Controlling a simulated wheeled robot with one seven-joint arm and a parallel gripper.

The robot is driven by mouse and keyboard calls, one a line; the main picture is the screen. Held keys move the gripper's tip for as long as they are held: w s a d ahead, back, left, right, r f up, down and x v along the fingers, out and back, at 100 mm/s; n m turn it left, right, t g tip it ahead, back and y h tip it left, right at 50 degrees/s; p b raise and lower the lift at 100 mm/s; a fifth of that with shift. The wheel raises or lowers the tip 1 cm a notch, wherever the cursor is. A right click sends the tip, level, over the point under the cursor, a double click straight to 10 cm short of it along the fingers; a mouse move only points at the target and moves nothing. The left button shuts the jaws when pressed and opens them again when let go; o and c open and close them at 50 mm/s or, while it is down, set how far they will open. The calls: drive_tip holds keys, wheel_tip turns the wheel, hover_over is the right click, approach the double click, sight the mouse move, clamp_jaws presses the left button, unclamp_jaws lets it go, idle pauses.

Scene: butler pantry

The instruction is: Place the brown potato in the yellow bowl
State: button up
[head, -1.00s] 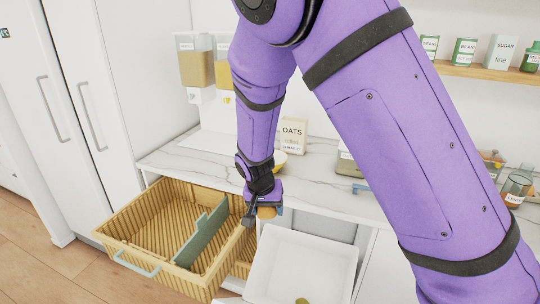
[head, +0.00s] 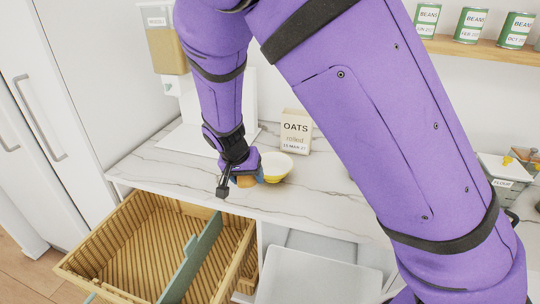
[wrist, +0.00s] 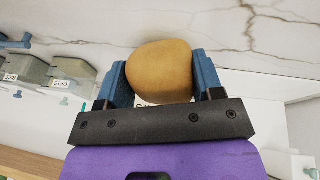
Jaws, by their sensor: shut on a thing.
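The brown potato (wrist: 160,70) is held between the two blue fingers of my gripper (wrist: 160,84) in the wrist view. In the head view my gripper (head: 246,179) is over the front part of the marble counter, and the potato (head: 245,181) shows partly below it. The yellow bowl (head: 275,178), pale inside, stands on the counter just to the right of my gripper and is partly covered by it. The bowl cannot be made out in the wrist view.
An oats box (head: 296,131) stands behind the bowl. An open wooden drawer (head: 135,238) with a green divider (head: 192,258) is below the counter at left. A white bin (head: 317,275) is below at right. Free counter (head: 335,195) lies right of the bowl.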

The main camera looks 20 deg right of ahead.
drive_tip(key=w+d, duration=0.3)
drive_tip(key=d, duration=0.1)
drive_tip(key=w+d+f, duration=0.1)
drive_tip(key=w+d, duration=0.2)
drive_tip(key=d, duration=0.1)
drive_tip(key=w+d+f, duration=0.1)
drive_tip(key=w+d, duration=0.3)
drive_tip(key=shift+d, duration=0.2)
drive_tip(key=shift+f, duration=1.5)
drive_tip(key=shift+f, duration=0.1)
drive_tip(key=shift+f, duration=0.35)
drive_tip(key=o, duration=1)
drive_tip(key=v, duration=1.3)
drive_tip(key=shift+d, duration=0.2)
